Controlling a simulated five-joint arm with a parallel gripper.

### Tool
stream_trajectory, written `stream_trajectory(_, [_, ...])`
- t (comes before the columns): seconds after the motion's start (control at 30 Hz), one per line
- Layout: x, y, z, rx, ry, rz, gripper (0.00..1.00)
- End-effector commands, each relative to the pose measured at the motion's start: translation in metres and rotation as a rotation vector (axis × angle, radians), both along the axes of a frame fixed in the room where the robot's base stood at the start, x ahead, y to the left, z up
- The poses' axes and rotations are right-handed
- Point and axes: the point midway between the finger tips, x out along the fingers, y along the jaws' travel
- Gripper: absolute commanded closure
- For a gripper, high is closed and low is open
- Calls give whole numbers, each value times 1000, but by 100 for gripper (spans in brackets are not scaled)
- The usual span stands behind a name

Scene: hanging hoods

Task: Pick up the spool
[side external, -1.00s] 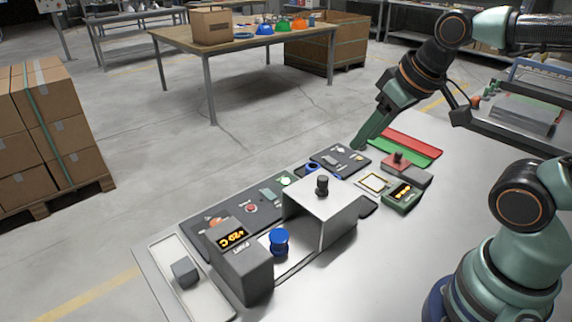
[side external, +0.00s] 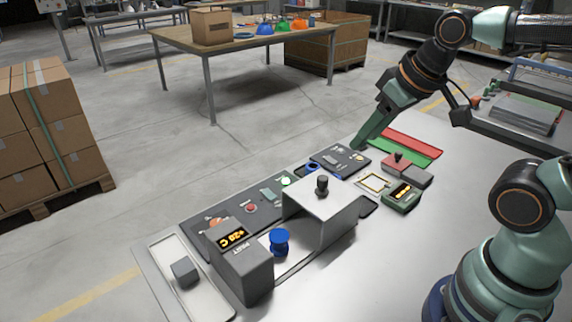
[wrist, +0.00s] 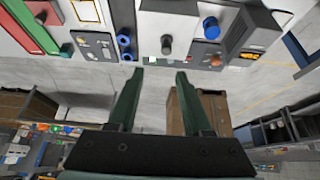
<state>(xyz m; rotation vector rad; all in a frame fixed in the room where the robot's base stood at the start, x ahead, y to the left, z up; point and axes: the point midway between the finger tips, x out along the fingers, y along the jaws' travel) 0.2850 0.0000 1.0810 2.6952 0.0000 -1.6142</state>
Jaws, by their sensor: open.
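A blue spool (side external: 279,241) stands upright on the table, between a dark box with a lit display and a grey hood. In the wrist view the blue spool (wrist: 210,28) shows at the upper right, beside the hood. My gripper (side external: 361,146) is at the far edge of the table, well away from the spool. In the wrist view my gripper (wrist: 160,72) has its two fingers spread, with nothing between them.
The grey hood (side external: 322,196) carries a black knob on top. The dark display box (side external: 240,260) flanks the spool on the left. A white tray (side external: 207,302) holds a grey cube. Another blue ring-like thing (side external: 312,167) lies beyond the hood.

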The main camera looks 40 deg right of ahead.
Motion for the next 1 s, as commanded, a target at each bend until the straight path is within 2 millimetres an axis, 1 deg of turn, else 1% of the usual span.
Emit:
stream_trajectory(0.1, [0, 0, 0, 0, 0, 0, 50])
stream_trajectory(0.13, [0, 0, 0, 0, 0, 0, 42])
stream_trajectory(0.17, [0, 0, 0, 0, 0, 0, 31])
stream_trajectory(0.2, [0, 0, 0, 0, 0, 0, 16])
stream_trajectory(0.23, [0, 0, 0, 0, 0, 0, 11])
stream_trajectory(0.53, [0, 0, 0, -2, 2, 7, 11])
stream_trajectory(0.67, [7, 7, -2, -35, 31, 91, 11])
stream_trajectory(0.77, [17, 18, -5, -92, 78, 243, 11])
stream_trajectory(0.87, [31, 34, -13, -161, 136, 448, 11])
stream_trajectory(1.0, [50, 58, -28, -249, 206, 749, 11])
